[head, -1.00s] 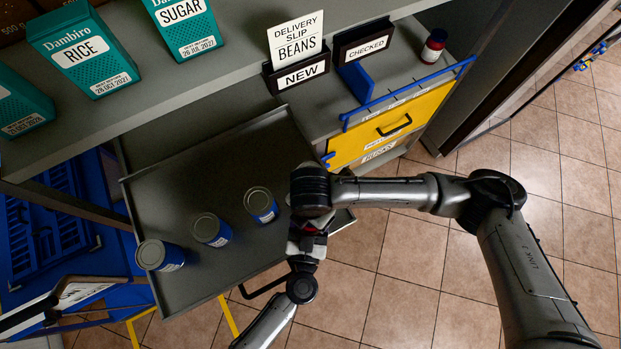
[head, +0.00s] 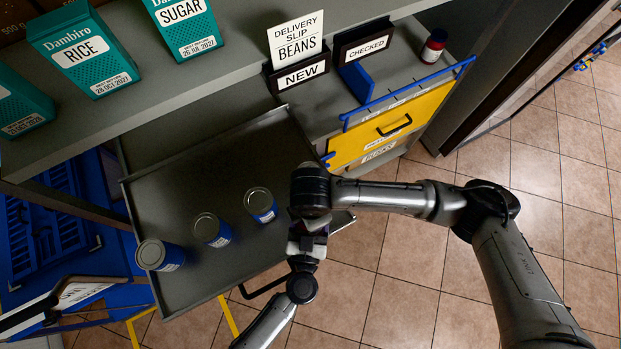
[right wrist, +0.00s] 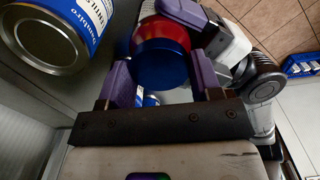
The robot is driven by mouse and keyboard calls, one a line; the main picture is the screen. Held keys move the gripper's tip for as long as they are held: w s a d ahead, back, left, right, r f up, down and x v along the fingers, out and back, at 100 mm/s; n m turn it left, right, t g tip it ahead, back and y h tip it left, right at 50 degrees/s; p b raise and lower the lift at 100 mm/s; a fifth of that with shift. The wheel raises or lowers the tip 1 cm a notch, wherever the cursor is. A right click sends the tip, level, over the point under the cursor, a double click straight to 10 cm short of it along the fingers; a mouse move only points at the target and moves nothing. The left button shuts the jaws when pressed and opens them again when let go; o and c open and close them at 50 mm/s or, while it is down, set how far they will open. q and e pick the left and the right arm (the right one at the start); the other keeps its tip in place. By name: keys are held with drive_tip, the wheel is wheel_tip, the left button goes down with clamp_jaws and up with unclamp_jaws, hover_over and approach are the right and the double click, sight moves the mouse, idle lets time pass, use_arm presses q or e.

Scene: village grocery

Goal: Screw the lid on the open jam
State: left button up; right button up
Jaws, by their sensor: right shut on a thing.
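The jam jar (right wrist: 162,35) shows red in the right wrist view, with a blue lid (right wrist: 160,68) against its near end. My right gripper (right wrist: 165,85) has its purple fingers shut on the lid, one on each side. My left gripper (right wrist: 180,12) comes from beyond, with its purple fingers at the jar's body, holding it in the air. In the head view my right wrist hides the jar and lid, and the left gripper (head: 306,240) meets it from below, beside the tray's right edge.
Several blue cans (head: 212,230) stand on the dark tray (head: 250,290), the nearest just left of my grippers. Another red jar (head: 433,45) stands on the counter at upper right. A yellow drawer (head: 385,130) is behind. Tiled floor lies open to the right.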

drive_tip(key=m, duration=0.6)
drive_tip(key=shift+m, duration=0.3)
drive_tip(key=o, duration=1.1)
wheel_tip(320, 180, up, 12)
use_arm(q)
drive_tip(key=o, duration=1.8)
